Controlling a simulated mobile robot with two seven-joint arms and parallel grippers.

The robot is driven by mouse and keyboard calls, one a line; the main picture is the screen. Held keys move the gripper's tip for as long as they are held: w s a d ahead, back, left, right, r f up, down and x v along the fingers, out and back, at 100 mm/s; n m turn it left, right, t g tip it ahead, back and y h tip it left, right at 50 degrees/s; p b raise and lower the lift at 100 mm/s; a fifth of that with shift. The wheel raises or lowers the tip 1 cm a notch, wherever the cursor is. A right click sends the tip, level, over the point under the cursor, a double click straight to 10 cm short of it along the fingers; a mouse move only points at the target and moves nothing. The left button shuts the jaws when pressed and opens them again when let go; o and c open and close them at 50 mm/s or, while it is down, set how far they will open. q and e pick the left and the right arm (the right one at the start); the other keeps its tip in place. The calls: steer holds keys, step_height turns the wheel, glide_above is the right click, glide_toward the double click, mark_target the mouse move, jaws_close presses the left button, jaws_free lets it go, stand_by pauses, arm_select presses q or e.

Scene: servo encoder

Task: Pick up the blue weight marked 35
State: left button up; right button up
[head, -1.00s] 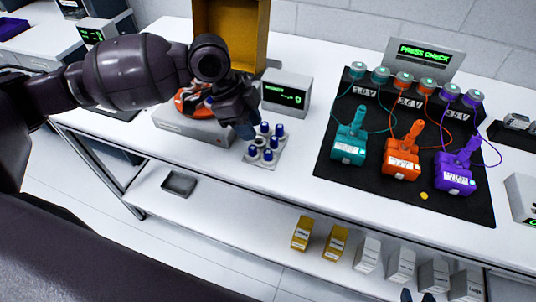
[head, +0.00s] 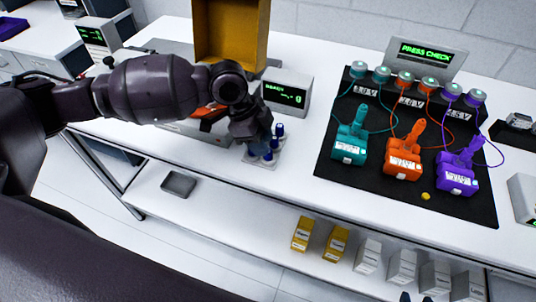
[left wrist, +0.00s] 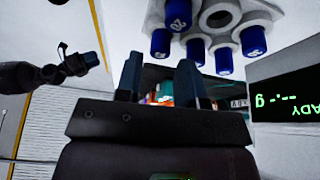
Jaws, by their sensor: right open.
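Several blue-capped weights stand in a light tray (head: 258,163). In the head view my left gripper (head: 260,148) is over the tray and hides part of it. In the left wrist view its two fingers (left wrist: 158,68) are apart with nothing between them, and the weights hang at the top, beyond the fingers. One weight (left wrist: 178,17) is marked 20. Another weight (left wrist: 253,40) carries a mark that looks like 35, but it is small and turned. Only the fingertips of my right gripper (head: 417,298) show at the bottom edge of the head view; they are apart and empty.
A scale display (head: 287,93) stands just behind the tray, and an open yellow-brown box (head: 232,35) is behind that. A black mat (head: 330,170) with teal, orange and purple devices lies to the right. Small boxes (head: 335,243) stand on the lower shelf.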

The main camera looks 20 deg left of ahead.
arm_select(q)
steer(key=x, duration=0.3)
steer(key=shift+r, duration=0.1)
jaws_close()
